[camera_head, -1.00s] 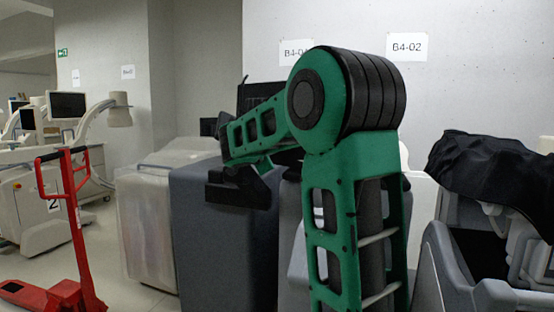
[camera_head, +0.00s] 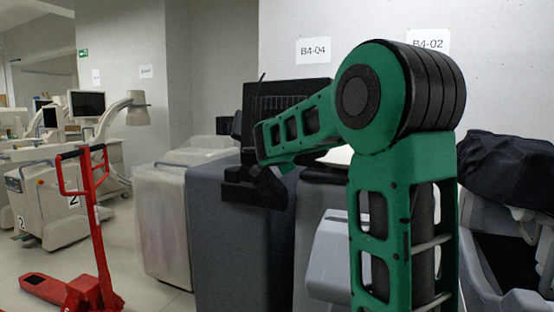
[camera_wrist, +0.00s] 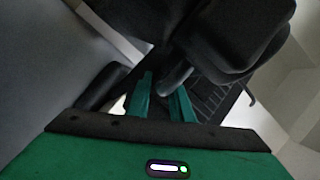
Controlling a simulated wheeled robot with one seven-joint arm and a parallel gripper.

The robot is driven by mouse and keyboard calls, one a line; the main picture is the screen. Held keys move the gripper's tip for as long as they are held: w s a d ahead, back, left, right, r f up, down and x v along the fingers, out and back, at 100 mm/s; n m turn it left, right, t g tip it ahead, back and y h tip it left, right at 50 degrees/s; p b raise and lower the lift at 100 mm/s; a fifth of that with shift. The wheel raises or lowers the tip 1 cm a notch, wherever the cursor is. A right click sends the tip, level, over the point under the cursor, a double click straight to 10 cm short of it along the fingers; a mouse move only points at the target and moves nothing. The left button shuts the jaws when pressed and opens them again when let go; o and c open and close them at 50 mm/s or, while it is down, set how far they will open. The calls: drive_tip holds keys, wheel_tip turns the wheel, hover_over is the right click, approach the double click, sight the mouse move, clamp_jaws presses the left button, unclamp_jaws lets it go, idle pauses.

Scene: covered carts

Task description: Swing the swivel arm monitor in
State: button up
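The swivel arm monitor (camera_head: 290,90), a black panel with a ridged, vented back, stands behind my green arm in the head view. My arm covers its lower part, and its swivel arm cannot be made out clearly. In the wrist view a slatted dark panel (camera_wrist: 212,98), likely the monitor's back, lies just beyond my gripper (camera_wrist: 165,84). The two green fingers are apart. A dark rounded rod (camera_wrist: 175,77) shows at the fingertips; I cannot tell whether they touch it. In the head view the fingers are not clear.
Covered grey carts (camera_head: 225,235) stand close below my arm. A translucent-covered cart (camera_head: 165,225) is left of them. A red pallet jack (camera_head: 95,230) stands on the floor at left. A black-draped cart (camera_head: 510,170) is at right. A wall is behind.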

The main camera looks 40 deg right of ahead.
drive_tip(key=v, duration=1)
drive_tip(key=shift+s+a, duration=0.2)
drive_tip(key=shift+a, duration=0.1)
drive_tip(key=shift+s+r, duration=0.1)
